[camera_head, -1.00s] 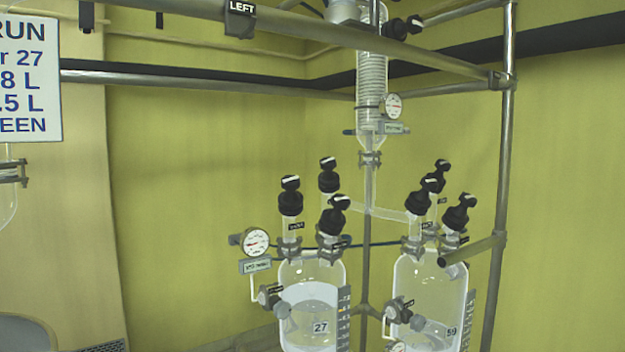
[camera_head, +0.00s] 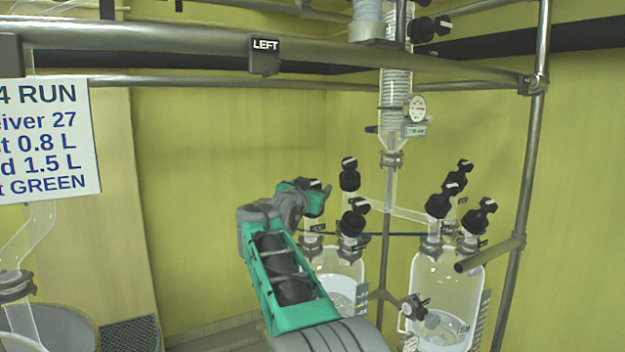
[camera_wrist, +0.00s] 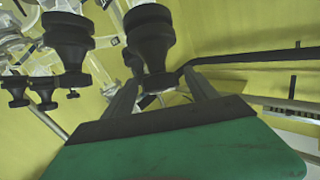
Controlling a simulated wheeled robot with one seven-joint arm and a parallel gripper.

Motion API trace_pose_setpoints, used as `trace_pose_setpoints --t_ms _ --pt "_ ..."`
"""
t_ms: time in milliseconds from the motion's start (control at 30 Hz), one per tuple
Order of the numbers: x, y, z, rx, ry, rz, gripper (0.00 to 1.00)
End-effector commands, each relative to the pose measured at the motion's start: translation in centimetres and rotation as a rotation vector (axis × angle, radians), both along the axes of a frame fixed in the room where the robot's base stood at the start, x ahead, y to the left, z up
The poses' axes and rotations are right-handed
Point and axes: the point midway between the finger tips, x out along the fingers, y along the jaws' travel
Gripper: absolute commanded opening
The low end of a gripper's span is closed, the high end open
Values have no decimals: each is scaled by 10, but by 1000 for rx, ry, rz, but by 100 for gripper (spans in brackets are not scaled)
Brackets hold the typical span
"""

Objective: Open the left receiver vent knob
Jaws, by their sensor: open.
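The left receiver (camera_head: 340,268) is a glass vessel with pale liquid, carrying several black knobs with white-marked tops. My gripper (camera_head: 314,193) is at its leftmost knob and hides most of it; a bit of its top shows above the gripper. In the wrist view a black knob (camera_wrist: 150,38) stands just beyond my open gripper (camera_wrist: 160,92), in line with the gap between the fingers. I cannot tell whether the fingers touch it. The receiver's back knob (camera_head: 350,175) and front right knob (camera_head: 355,217) are clear of the gripper in the head view.
The right receiver (camera_head: 447,290) stands close by with similar knobs (camera_head: 438,204). Metal frame bars run above, one with a LEFT tag (camera_head: 264,46). A glass condenser (camera_head: 395,90) hangs behind. A sign (camera_head: 45,140) is at left. Space left of my arm is open.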

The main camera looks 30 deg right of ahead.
Motion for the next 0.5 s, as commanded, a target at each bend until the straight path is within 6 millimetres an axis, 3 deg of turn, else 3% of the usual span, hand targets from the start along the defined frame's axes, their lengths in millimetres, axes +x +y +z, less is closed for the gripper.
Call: trace_pose_setpoints --t_ms 300,500 --pt "5 -6 -1 1 -1 1 67" --pt "5 -5 -1 1 1 1 50"
